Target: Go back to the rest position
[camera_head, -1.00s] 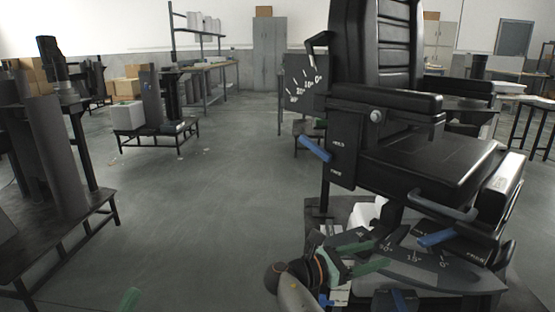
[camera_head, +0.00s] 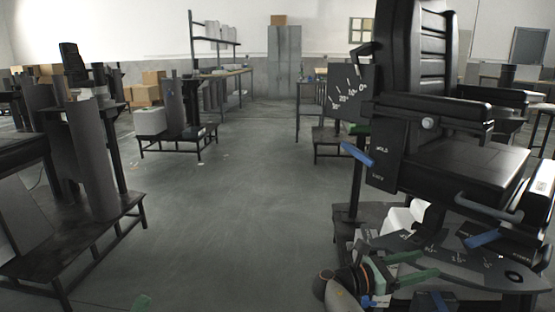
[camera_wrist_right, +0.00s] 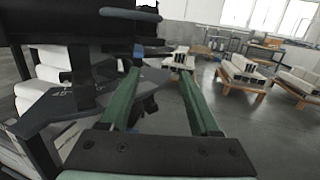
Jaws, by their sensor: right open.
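My right gripper (camera_head: 430,263) is low at the right in the head view, beside the graduated plate (camera_head: 470,262) under a black chair (camera_head: 455,150). Its two green fingers are apart, with nothing seen between them. In the right wrist view the open fingers (camera_wrist_right: 160,72) reach forward with a clear gap, and dark chair parts lie beyond and to the left.
A blue lever (camera_head: 357,153) sticks out from the chair's side panel. A low dark bench (camera_head: 90,235) with upright cylinders stands at the left. A smaller bench (camera_head: 180,140) stands behind it. The grey floor (camera_head: 240,220) between bench and chair is clear.

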